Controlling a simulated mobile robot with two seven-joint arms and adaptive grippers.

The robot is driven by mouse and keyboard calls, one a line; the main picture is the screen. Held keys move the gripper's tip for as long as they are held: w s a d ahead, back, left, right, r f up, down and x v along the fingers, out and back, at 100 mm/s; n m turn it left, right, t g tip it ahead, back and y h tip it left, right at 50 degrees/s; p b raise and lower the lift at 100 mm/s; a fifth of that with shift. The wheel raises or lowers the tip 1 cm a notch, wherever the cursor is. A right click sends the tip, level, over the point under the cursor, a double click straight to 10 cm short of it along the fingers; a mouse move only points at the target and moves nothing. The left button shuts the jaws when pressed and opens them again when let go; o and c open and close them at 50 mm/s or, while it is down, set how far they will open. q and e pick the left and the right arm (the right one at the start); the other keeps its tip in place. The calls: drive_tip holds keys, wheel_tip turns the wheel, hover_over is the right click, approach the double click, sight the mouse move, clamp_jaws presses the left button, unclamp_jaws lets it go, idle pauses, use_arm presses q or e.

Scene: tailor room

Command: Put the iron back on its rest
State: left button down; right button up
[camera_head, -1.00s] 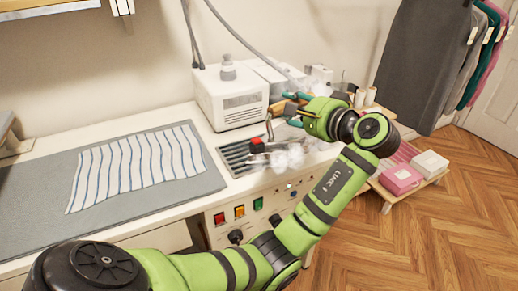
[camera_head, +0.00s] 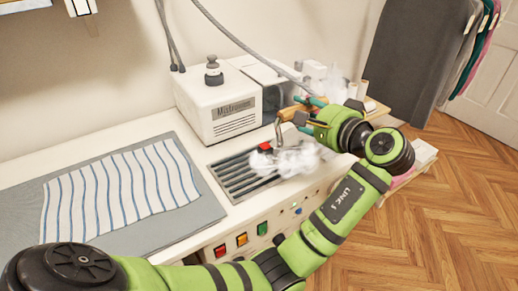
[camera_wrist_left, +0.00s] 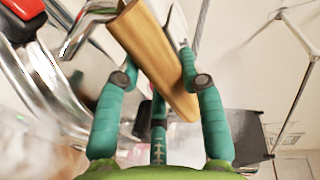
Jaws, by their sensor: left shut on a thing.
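My left gripper (camera_head: 306,112) is shut on the iron's wooden handle (camera_wrist_left: 155,55), which lies slanted between its teal fingers in the left wrist view. In the head view the iron shows as a metal bracket (camera_head: 279,133) and a red part (camera_head: 265,148). White steam hides most of its body. The slatted metal rest (camera_head: 235,178) is set in the white table, and the iron is at its far right end. I cannot tell whether the iron touches the slats. My right gripper is not in view.
A white steam unit (camera_head: 217,103) stands behind the rest, with grey hoses above. A striped cloth (camera_head: 118,190) lies on the grey mat (camera_head: 203,213) at the left. Coloured buttons (camera_head: 241,240) line the table front. Garments hang at the back right.

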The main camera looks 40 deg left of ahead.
use_arm(q)
drive_tip(key=w+a+f+p, duration=0.1)
drive_tip(key=a+f+p, duration=0.2)
drive_tip(key=a+f, duration=0.7)
drive_tip(key=shift+w+a, duration=0.25)
drive_tip(key=shift+a, duration=0.3)
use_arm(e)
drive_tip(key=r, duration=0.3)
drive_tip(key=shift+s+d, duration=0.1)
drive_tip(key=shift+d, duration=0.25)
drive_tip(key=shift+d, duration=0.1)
use_arm(q)
drive_tip(key=c, duration=0.8)
unclamp_jaws()
drive_tip(key=shift+s+f, duration=0.1)
drive_tip(key=shift+f, duration=0.3)
drive_tip(key=shift+s+d+r, duration=0.15)
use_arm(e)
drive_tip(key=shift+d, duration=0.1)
